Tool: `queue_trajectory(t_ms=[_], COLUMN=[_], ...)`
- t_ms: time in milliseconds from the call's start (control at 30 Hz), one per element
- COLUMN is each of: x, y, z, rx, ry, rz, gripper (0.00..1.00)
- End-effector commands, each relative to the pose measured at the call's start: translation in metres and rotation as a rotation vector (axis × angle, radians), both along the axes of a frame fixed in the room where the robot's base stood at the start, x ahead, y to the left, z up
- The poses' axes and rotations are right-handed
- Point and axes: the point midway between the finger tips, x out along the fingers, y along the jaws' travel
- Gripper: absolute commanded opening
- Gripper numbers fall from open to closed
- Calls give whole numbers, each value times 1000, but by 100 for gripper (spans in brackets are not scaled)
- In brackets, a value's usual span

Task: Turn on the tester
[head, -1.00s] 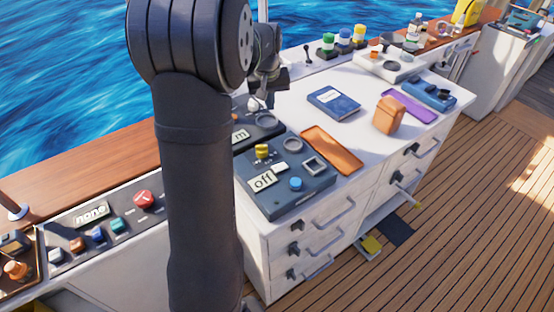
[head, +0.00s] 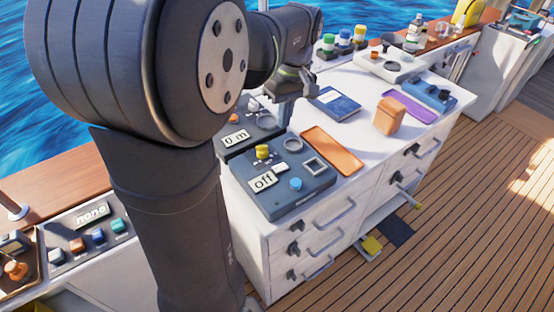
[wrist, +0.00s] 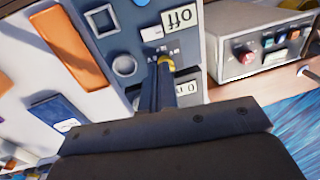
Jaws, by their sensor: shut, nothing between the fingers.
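A blue-grey control box (head: 270,205) sits at the near left corner of the white cabinet top, with a display (head: 263,181) reading "off". It has a yellow knob (head: 262,152), a white switch (head: 280,169), a blue button (head: 295,184), a round ring and a square frame. No label reading "tester" is legible. My gripper (head: 282,121) is shut and empty, above the back of this box in the head view. In the wrist view my gripper (wrist: 163,68) points at the yellow knob (wrist: 170,64) and partly hides it; I cannot tell whether they touch.
A second dark box (head: 236,138) reading "0 m" stands behind the first. An orange tray (head: 333,151), a blue book (head: 335,102) and a brown container (head: 389,116) lie to the right. A panel (head: 92,215) reading "none" is at left. Drawers below have handles.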

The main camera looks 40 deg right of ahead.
Motion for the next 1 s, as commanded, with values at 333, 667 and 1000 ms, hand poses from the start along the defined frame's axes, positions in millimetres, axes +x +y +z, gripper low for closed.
queue_trajectory(t_ms=[333, 667, 1000], x=[0, 0, 0], y=[8, 19, 22], z=[-49, -114, -138], rx=[5, 3, 1], ry=[4, 2, 1], rz=[0, 0, -1], gripper=[0, 0, 0])
